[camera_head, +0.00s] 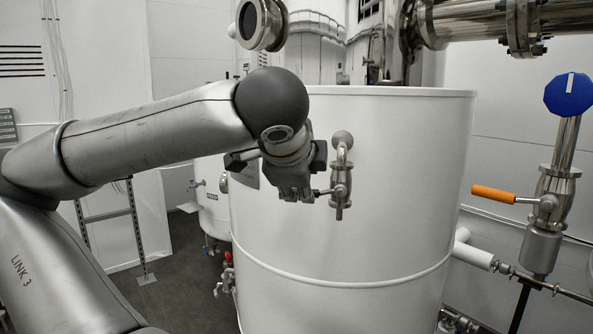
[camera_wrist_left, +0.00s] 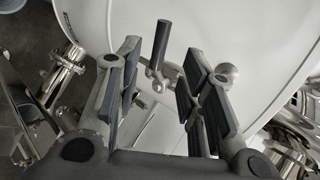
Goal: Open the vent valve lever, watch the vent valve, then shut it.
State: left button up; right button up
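A small steel valve (camera_head: 341,180) sits on the front of the white tank, below a round knob. A short steel stem runs left from it to my left gripper (camera_head: 307,190), which hides its end. In the left wrist view, a lever with a dark grip (camera_wrist_left: 160,48) stands between the spread fingers of my left gripper (camera_wrist_left: 163,50). Gaps show on both sides of the lever, so the gripper is open and not clamped on it. No label shows which valve is the vent valve. My right gripper is out of view.
The white tank (camera_head: 350,240) fills the middle, close to my left gripper. At the right stands a pipe valve with an orange handle (camera_head: 493,194) and a blue knob (camera_head: 568,95) above. A smaller tank (camera_head: 213,200) stands behind at left; dark floor (camera_head: 190,270) is open there.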

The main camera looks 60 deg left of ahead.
pick_arm(q)
jog(key=shift+v, duration=2.45)
jog(key=shift+f, duration=0.1)
